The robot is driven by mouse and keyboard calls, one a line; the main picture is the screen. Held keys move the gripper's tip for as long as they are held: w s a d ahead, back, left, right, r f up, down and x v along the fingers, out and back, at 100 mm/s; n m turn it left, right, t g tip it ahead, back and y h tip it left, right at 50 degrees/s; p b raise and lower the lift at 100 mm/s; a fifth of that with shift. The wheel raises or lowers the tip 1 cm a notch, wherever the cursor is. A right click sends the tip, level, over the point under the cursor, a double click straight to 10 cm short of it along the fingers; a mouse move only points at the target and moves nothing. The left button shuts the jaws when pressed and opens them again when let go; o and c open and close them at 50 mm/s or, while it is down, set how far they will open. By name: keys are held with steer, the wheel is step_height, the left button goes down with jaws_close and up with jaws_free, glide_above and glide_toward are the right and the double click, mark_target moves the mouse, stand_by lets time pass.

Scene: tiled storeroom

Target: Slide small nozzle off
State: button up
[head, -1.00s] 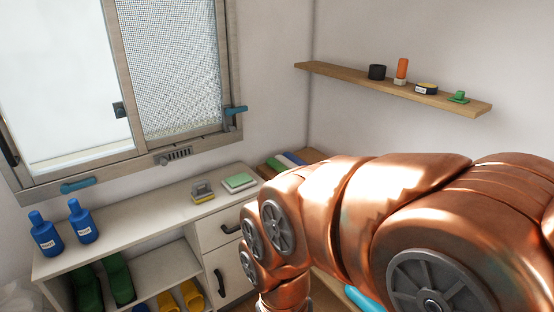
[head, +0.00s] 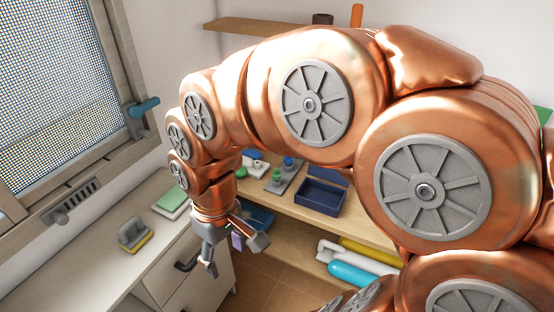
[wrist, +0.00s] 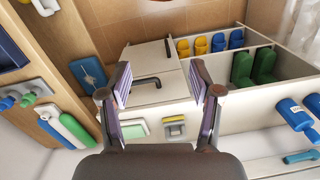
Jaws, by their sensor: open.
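No part is clearly identifiable as the small nozzle. On the wooden bench behind my wrist, small green and blue knob-like pieces stand on a grey plate (head: 284,175). Similar green and blue pieces (wrist: 28,98) show at the left of the wrist view. They are too small to tell which is the nozzle, and my arm hides part of that bench. My gripper (head: 237,250) is open and empty, pointing down near the corner between the white cabinet and the bench. In the wrist view my gripper (wrist: 161,72) has its padded fingers apart with nothing between them, above the cabinet.
A yellow bottle (head: 372,251) and turquoise bottle (head: 362,275) lie below. A sponge holder (head: 135,234) and green pad (head: 172,201) sit on the white cabinet. The window handle (head: 142,106) sticks out at left.

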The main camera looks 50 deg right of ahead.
steer(key=w+d+t+y+b, duration=0.15)
steer(key=w+d, duration=0.45)
steer(key=w, duration=0.6)
steer(key=m+t+h+b, duration=0.2)
steer(key=t+b, duration=0.1)
steer(key=t, duration=0.1)
glide_toward(277, 169)
steer(key=shift+g, duration=0.25)
steer(key=x, duration=0.5)
steer(key=shift+w+f, duration=0.1)
steer(key=shift+w, duration=0.25)
steer(key=shift+p+x, duration=0.75)
steer(key=shift+x, duration=3.05)
jaws_close()
